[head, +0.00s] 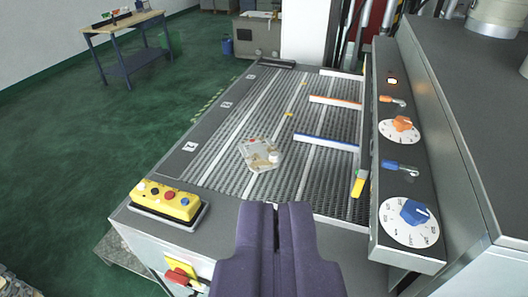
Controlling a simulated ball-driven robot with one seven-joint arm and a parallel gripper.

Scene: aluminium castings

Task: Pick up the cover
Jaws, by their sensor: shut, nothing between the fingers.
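The cover (260,154) seems to be the small pale-grey cast piece with a raised part at its lower right. It lies alone on the dark ribbed bed (315,181) of the machine, near the middle. My gripper (276,205) is dark purple and shows at the bottom centre. Its two fingers are together with nothing between them. In the picture its tips are below the cover and apart from it. The cover is fully in view.
A yellow button box (167,200) sits at the bed's near left corner. A panel with dials (408,222) and orange and blue levers rises at the right. Orange and blue bars (326,143) reach over the bed from the right. Green floor is open at the left.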

